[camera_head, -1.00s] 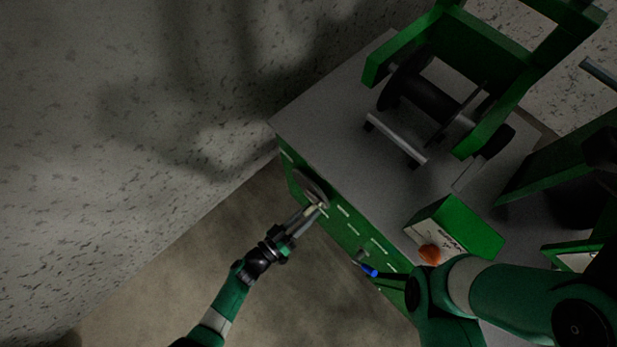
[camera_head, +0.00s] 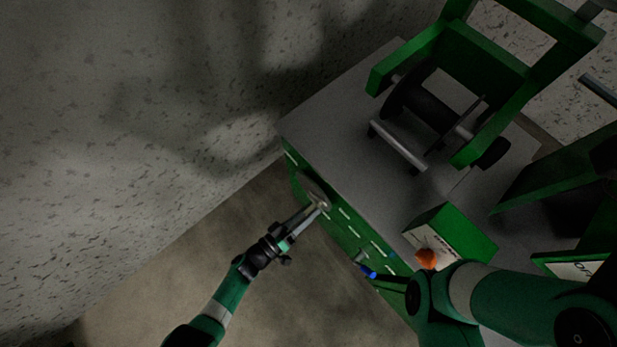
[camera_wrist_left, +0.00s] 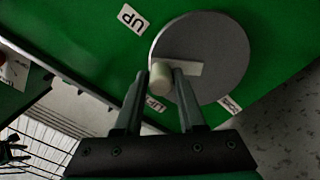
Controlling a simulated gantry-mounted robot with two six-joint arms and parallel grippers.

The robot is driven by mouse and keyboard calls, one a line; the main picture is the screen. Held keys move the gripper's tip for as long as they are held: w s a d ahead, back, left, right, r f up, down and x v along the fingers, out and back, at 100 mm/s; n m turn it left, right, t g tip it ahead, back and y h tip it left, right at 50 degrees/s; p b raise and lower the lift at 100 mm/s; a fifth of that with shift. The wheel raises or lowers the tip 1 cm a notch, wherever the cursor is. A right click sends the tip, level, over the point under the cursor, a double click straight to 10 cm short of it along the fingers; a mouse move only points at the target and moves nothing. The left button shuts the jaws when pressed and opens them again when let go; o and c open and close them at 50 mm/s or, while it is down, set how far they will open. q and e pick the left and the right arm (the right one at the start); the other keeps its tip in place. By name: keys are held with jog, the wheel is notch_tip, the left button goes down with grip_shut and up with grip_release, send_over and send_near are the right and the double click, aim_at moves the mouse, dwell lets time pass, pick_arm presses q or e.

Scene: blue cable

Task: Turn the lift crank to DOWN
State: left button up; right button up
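The lift crank is a grey disc (camera_wrist_left: 215,62) with a pale bar (camera_wrist_left: 187,68) and a cream knob (camera_wrist_left: 161,78), on the green cabinet front. In the left wrist view, a label reading UP (camera_wrist_left: 131,18) is at upper left; another label (camera_wrist_left: 230,106), hard to read, is at lower right. The disc (camera_head: 311,187) also shows in the head view. My left gripper (camera_head: 322,206) has its fingers on both sides of the knob, seemingly closed against it. My right gripper's fingers are not clear; a small blue piece (camera_head: 368,272) shows at that arm's end.
The grey worktop (camera_head: 325,140) carries a green frame with a dark reel (camera_head: 425,105) and a green box (camera_head: 455,232). An orange object (camera_head: 425,259) is beside the box. A speckled wall is at left; bare floor lies below the cabinet front.

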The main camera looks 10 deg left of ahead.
pick_arm(q)
jog(key=o, duration=0.3)
jog(key=shift+f, duration=0.1)
jog(key=shift+a, duration=0.1)
jog(key=p+v, duration=0.3)
jog(key=v, duration=0.8)
jog(key=shift+s, duration=0.3)
jog(key=shift+a, duration=0.1)
